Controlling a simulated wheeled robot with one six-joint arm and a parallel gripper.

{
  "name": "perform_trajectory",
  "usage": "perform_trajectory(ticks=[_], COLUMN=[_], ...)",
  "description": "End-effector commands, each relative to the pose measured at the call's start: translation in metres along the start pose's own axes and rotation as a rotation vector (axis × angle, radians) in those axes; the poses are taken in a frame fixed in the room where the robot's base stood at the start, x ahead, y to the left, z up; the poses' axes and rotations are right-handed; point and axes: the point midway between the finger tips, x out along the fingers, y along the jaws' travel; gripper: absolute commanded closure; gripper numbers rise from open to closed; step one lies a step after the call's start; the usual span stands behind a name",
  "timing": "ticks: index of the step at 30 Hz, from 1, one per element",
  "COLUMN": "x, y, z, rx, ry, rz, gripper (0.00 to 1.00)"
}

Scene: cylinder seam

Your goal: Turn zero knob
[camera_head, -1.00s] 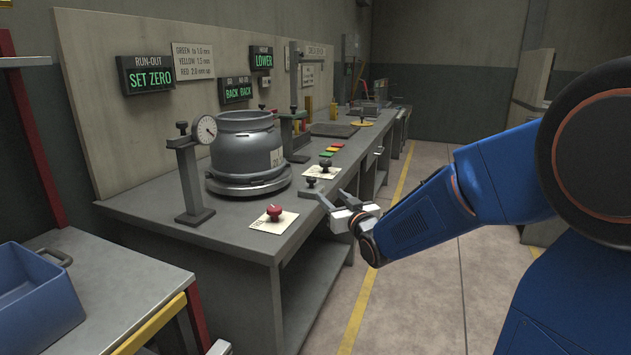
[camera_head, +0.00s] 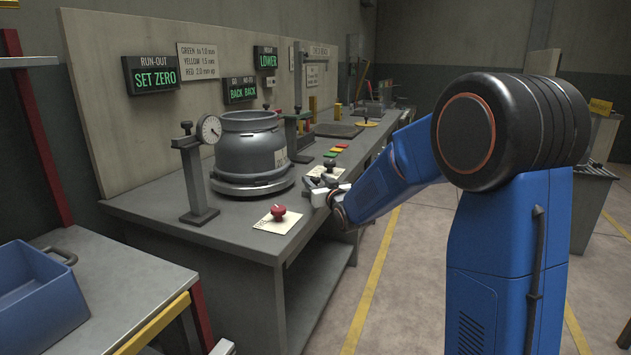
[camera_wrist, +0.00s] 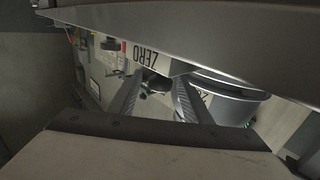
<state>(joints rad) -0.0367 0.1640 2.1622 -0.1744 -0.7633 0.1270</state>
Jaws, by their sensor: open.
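In the wrist view a dark knob (camera_wrist: 155,82) lies beside a white plate marked ZERO (camera_wrist: 145,55). My gripper (camera_wrist: 159,82) is open, with one finger on each side of the knob; I cannot tell whether they touch it. In the head view my gripper (camera_head: 318,187) is at the bench's front edge, and I cannot make out the zero knob clearly there. The run-out display (camera_head: 152,75) reads SET ZERO. A dial gauge (camera_head: 209,128) on a post stands beside a grey cylinder (camera_head: 248,150) on a round turntable (camera_head: 252,187).
A red knob (camera_head: 278,212) on a white card is nearer on the bench (camera_head: 235,225). A black knob (camera_head: 330,163) and several coloured buttons (camera_head: 335,151) are farther along. A blue bin (camera_head: 38,300) stands at left. The floor (camera_head: 410,290) to the right is clear.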

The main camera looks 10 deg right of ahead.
Motion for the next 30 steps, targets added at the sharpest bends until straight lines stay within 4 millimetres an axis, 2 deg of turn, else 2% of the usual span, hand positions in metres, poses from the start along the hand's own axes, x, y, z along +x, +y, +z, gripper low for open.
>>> perform_trajectory(ticks=[4, 12, 13, 17, 18, 30], x=[0.0070, 0.0080, 0.0079, 0.0078, 0.0078, 0.0077], y=[-0.0002, -0.0001, 0.0000, 0.0000, 0.0000, 0.0012], z=[-0.0002, -0.0002, -0.0001, -0.0001, -0.0001, 0.0003], rx=[0.000, 0.000, 0.000, 0.000, 0.000, -0.002], ry=[0.000, 0.000, 0.000, 0.000, 0.000, -0.001], rz=[0.000, 0.000, 0.000, 0.000, 0.000, -0.041], gripper=[0.55, 0.55, 0.60, 0.91, 0.95, 0.95])
